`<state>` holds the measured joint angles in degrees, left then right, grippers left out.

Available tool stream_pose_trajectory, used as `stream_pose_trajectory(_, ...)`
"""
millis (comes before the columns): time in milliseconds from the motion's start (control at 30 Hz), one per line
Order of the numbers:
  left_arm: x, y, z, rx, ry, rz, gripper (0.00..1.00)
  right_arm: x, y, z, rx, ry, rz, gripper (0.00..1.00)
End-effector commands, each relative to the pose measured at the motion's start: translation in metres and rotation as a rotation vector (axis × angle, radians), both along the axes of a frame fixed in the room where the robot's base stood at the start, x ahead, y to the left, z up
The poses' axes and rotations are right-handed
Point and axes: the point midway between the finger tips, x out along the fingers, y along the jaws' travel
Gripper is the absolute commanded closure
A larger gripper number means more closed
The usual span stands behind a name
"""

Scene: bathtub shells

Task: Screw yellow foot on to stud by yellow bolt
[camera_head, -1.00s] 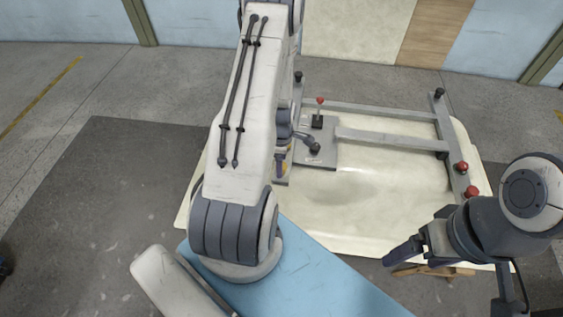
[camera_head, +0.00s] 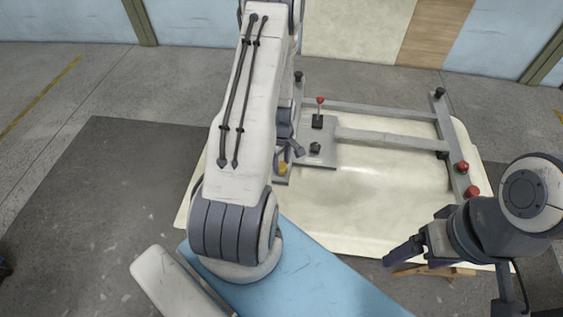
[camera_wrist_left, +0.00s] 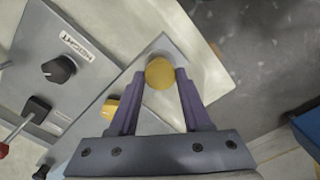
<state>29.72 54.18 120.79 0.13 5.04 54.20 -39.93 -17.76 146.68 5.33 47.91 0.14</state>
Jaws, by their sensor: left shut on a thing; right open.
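In the left wrist view, the round yellow foot (camera_wrist_left: 159,73) sits between the tips of my left gripper (camera_wrist_left: 160,78), which is shut on it. The foot is over the end of a grey metal bar. The yellow bolt (camera_wrist_left: 110,108) stands on the bar, left of the fingers. I cannot see whether the foot is engaged on the stud, which is hidden. In the head view, my left gripper (camera_head: 293,148) is partly hidden by its arm, with a yellow part (camera_head: 283,168) below it. My right gripper (camera_head: 402,256) is open and empty at lower right.
The grey frame (camera_head: 385,137) lies on the cream bathtub shell (camera_head: 385,205). Its plate carries a black knob (camera_wrist_left: 58,69) marked HEIGHT and a red-tipped lever (camera_head: 320,101). Red knobs (camera_head: 462,167) are on the right bar. A blue surface (camera_head: 325,280) is in front.

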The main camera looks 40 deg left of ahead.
Motion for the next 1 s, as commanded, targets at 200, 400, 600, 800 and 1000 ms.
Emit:
stream_pose_trajectory(200,0.0002,0.0001,0.0,0.001,-0.001,-0.336,1.0,0.0,0.0,-0.0016,0.0,0.0,0.0,0.18)
stream_pose_trajectory(400,0.0003,0.0002,0.0003,0.001,-0.001,-0.494,1.0,0.0,0.0,-0.0018,0.0,0.0,0.0,0.18)
stream_pose_trajectory(600,0.0003,0.0002,0.0004,0.001,-0.001,-0.499,1.0,0.0,0.0,-0.0017,0.0,0.0,0.0,0.18)
stream_pose_trajectory(800,0.0002,0.0002,0.0004,0.001,0.0,-0.497,0.17,0.0,0.0,-0.0018,0.0,0.0,0.0,0.18)
stream_pose_trajectory(1000,0.0001,0.0001,0.0002,0.0,0.0,-0.497,0.27,0.0,0.0,-0.0018,0.0,0.0,0.0,0.18)
